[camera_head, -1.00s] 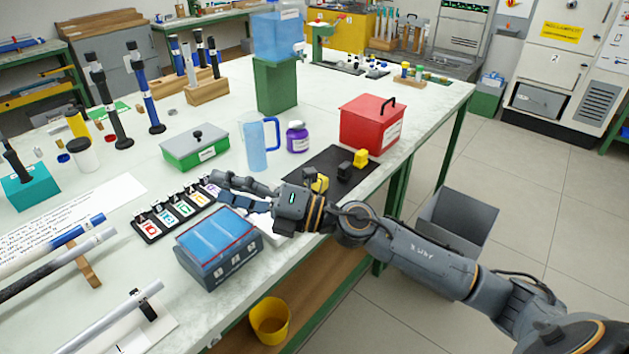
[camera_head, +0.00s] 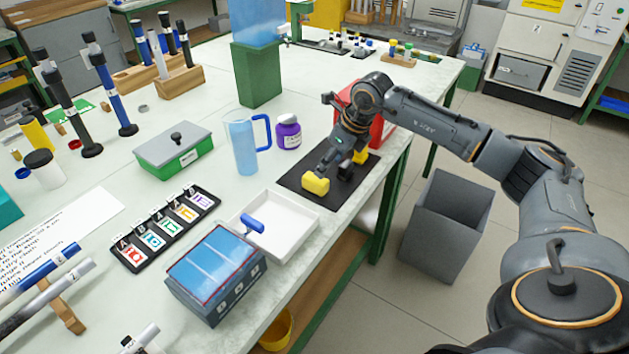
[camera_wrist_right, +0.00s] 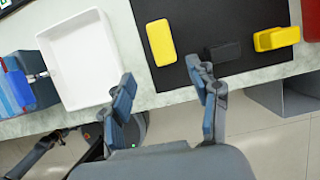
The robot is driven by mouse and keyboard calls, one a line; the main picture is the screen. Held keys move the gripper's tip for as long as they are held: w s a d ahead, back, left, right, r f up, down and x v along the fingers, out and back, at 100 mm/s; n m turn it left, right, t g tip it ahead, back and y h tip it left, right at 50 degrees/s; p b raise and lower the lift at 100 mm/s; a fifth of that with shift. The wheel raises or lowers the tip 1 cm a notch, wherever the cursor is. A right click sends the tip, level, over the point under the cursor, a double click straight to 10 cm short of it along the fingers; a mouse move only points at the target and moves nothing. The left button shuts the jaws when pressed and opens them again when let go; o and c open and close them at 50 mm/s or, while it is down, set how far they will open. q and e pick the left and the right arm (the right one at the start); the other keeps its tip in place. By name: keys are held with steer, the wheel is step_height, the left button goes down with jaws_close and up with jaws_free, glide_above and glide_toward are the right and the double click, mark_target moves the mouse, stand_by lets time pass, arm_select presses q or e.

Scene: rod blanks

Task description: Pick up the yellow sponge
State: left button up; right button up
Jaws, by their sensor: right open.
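The yellow sponge (camera_head: 316,186), a rounded block, lies at the near left part of a black mat (camera_head: 298,179) by the table's edge. In the right wrist view it (camera_wrist_right: 160,42) lies beyond the gap between my fingers, near the mat's left side. My right gripper (camera_head: 333,164) points down over the mat, close to the sponge. In the right wrist view its two fingers (camera_wrist_right: 162,84) are spread, with nothing between them. I cannot tell its exact height above the mat. My left gripper is not in view.
A black block (camera_wrist_right: 222,52) and another yellow object (camera_wrist_right: 276,39) lie right of the sponge on the mat. A red box (camera_head: 377,130) is partly hidden behind my arm.

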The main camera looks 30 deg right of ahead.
mark_target(317, 178)
steer(key=x, duration=0.3)
steer(key=shift+w, duration=0.15)
steer(key=shift+p+x, duration=0.4)
steer(key=shift+x, duration=0.45)
steer(key=x, duration=0.3)
steer(key=shift+w+d+f+p, duration=0.2)
steer(key=shift+w+p, duration=0.15)
steer(key=shift+w, duration=0.2)
steer(key=shift+a+f, duration=0.1)
steer(key=shift+f, duration=0.1)
steer(key=shift+c, duration=1.1)
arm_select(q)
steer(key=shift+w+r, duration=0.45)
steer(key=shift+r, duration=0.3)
arm_select(e)
steer(key=c, duration=0.8)
